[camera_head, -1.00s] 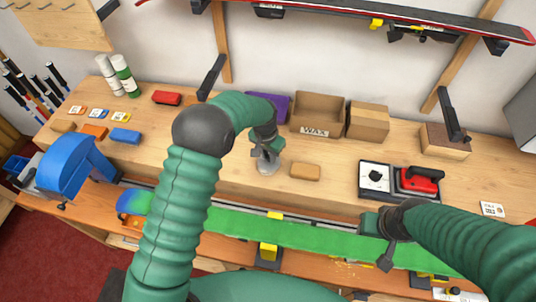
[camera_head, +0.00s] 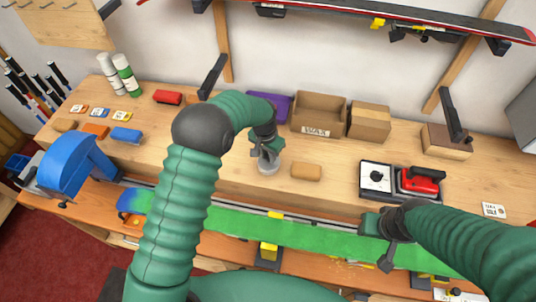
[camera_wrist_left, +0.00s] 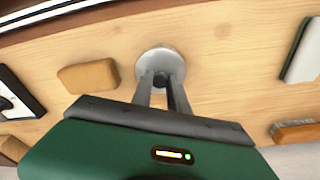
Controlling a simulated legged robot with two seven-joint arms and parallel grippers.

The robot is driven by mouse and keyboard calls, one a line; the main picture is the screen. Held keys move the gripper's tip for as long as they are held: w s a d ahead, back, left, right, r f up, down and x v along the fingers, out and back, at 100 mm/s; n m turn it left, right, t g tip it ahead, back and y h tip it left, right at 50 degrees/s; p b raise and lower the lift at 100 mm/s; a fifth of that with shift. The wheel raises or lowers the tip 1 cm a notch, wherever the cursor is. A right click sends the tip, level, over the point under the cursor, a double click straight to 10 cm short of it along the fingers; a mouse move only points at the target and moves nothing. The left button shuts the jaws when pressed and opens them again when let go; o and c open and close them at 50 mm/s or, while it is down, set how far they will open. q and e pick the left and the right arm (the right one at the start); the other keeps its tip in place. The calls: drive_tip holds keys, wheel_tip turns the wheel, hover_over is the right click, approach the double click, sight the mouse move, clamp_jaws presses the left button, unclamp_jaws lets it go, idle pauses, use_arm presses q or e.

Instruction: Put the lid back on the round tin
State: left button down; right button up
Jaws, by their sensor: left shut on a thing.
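A pale grey round lid with a dark knob (camera_wrist_left: 158,62) is below my left gripper in the left wrist view. My left gripper (camera_wrist_left: 161,82) is shut on the knob. In the head view, the left gripper (camera_head: 267,156) points down over the light grey round thing (camera_head: 268,168) on the wooden bench. The gripper partly covers it, and I cannot tell whether the tin's body is under the lid. My right gripper (camera_head: 388,250) hangs over the green ski at the right, apart from the lid. Its fingers do not show clearly enough to tell their state.
A tan block (camera_head: 306,172) lies just right of the lid. An open cardboard box (camera_head: 318,112) and a purple thing (camera_head: 270,104) stand behind. A red iron (camera_head: 420,181) sits at the right. A green ski (camera_head: 300,234) runs along the front. Bench left of the lid is mostly clear.

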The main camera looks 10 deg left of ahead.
use_arm(q)
drive_tip(key=shift+a, duration=0.1)
drive_tip(key=c, duration=1.2)
unclamp_jaws()
drive_tip(key=shift+o, duration=0.3)
drive_tip(key=o, duration=0.4)
drive_tip(key=shift+r, duration=0.15)
drive_tip(key=shift+r+p, duration=2.45)
drive_tip(key=shift+r, duration=0.95)
clamp_jaws()
